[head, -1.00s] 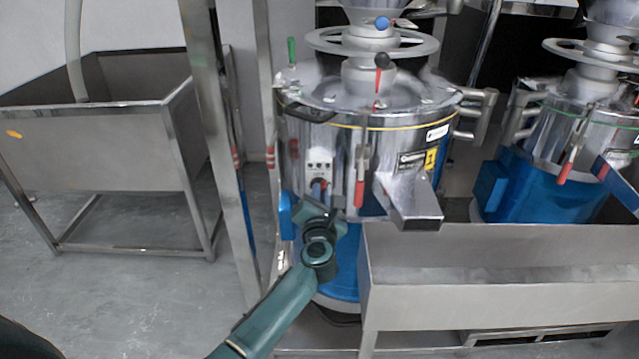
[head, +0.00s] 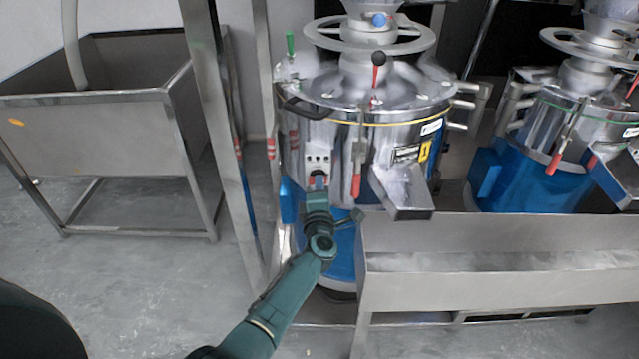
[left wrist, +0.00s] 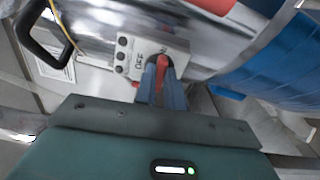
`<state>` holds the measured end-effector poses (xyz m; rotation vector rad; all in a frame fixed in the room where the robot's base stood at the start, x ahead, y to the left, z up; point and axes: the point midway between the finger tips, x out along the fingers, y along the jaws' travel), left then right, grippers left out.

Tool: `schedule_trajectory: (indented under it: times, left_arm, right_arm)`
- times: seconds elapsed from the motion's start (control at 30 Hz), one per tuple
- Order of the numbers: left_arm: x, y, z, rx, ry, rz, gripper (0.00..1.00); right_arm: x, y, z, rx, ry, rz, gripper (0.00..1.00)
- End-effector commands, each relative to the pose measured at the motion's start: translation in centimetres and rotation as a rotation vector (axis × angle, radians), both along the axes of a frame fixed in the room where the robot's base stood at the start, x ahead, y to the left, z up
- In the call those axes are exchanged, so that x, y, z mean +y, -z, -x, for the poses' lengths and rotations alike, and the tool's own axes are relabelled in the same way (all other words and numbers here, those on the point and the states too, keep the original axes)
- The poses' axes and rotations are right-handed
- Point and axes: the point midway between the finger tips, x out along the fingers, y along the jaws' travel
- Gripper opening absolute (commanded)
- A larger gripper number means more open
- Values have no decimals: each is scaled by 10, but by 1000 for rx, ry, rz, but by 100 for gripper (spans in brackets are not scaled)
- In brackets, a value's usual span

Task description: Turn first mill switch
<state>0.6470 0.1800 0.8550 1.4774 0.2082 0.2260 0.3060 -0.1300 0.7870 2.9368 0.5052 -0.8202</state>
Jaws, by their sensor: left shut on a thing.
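The first mill (head: 385,145) is a steel drum with a blue base and a yellow "1" label, in the middle of the head view. Its switch box (head: 319,150) is a pale panel on the front left of the drum. In the left wrist view the panel (left wrist: 125,55) shows dark buttons, "OFF" lettering and a red switch knob (left wrist: 162,64). My left gripper (head: 318,181) is at the panel's lower part. In the left wrist view its fingers (left wrist: 162,80) are shut on the red knob, partly hiding it. My right gripper is not in view.
A red-handled lever (head: 356,185) and a steel spout (head: 402,192) are just right of my gripper. A steel trough (head: 480,245) stands in front. A metal post (head: 215,110) and a steel basin (head: 90,130) are at left. A second mill (head: 570,140) is at right.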

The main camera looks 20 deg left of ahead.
Motion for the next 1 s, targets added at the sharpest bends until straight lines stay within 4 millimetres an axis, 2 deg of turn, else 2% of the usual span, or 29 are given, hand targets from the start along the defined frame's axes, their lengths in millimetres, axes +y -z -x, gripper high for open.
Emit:
schedule_trajectory:
  times: [0.3,0.77,0.8,1.0]
  left_arm:
    - [-1,2,0,27,1,-85,0]
    - [-1,2,0,31,1,-96,0]
    - [-1,2,0,31,1,-97,13]
    - [0,1,0,29,1,-96,30]
  right_arm:
    - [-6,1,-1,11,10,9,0]
    - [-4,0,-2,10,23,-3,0]
    - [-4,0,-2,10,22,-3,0]
    - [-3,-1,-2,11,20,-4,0]
